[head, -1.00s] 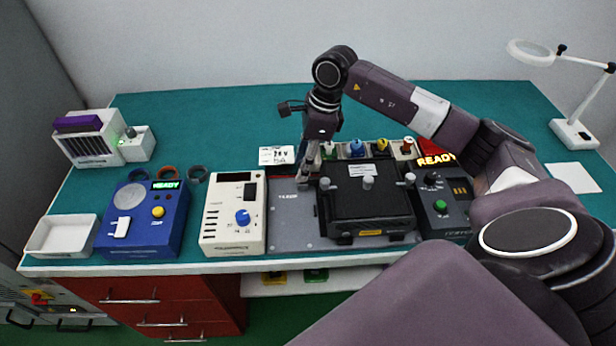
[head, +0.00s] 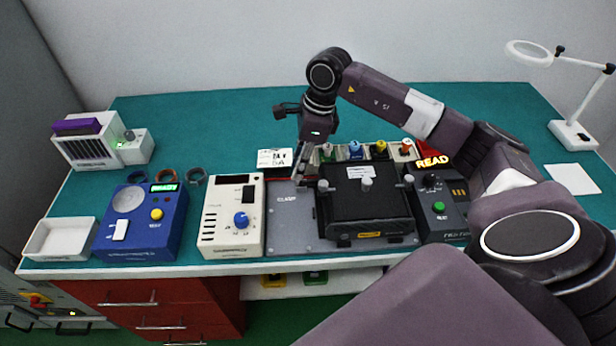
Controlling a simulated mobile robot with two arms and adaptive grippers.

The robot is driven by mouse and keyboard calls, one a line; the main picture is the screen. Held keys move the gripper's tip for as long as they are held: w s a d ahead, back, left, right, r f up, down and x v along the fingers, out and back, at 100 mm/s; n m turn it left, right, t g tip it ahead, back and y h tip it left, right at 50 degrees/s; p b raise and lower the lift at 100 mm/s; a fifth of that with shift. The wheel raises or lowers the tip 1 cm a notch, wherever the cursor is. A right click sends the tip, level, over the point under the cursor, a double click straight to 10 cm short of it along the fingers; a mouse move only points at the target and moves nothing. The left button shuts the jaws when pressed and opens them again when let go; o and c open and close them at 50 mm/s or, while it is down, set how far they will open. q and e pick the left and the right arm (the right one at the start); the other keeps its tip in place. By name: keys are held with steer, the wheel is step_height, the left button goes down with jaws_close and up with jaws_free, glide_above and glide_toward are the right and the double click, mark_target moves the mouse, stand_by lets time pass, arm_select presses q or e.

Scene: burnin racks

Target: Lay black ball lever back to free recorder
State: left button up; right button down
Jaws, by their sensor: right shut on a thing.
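The black recorder (head: 365,215) sits on a grey clamp plate (head: 287,232) on the bench. Light round knobs stand on its top and near its upper corners. My right gripper (head: 302,176) points down at the plate's far edge, just left of the recorder's far left corner. It is shut on the black ball lever, which the fingers hide almost wholly. How far the lever leans cannot be made out. My left gripper is not in view.
A cream box with a blue knob (head: 241,220) and a blue READY box (head: 142,225) stand left of the plate. A dark box with a green button (head: 439,208) stands right. Behind the recorder are several coloured knobs (head: 356,149) and a white card (head: 275,158).

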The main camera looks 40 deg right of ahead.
mark_target(273, 191)
steer(key=shift+w+a+f, duration=0.15)
steer(key=shift+w+a, duration=0.35)
steer(key=shift+a, duration=0.3)
steer(key=shift+w+a+f+b, duration=0.2)
steer(key=shift+a+f+b, duration=0.1)
steer(key=shift+a+b, duration=0.15)
steer(key=shift+w+a+f+b, duration=0.2)
steer(key=shift+a+f+b, duration=0.05)
steer(key=shift+a+b, duration=0.15)
steer(key=shift+f, duration=0.1)
steer(key=shift+w+a+f+b, duration=0.35)
steer(key=shift+a+f+b, duration=0.25)
steer(key=shift+f+b, duration=0.15)
steer(key=shift+w+a+f+b, duration=0.15)
steer(key=shift+a+f+b, duration=0.05)
steer(key=shift+f+b, duration=0.3)
steer(key=shift+f, duration=0.1)
steer(key=shift+w+a+f+b, duration=0.1)
steer(key=shift+f+b, duration=0.3)
steer(key=shift+b, duration=0.05)
steer(key=shift+r, duration=0.1)
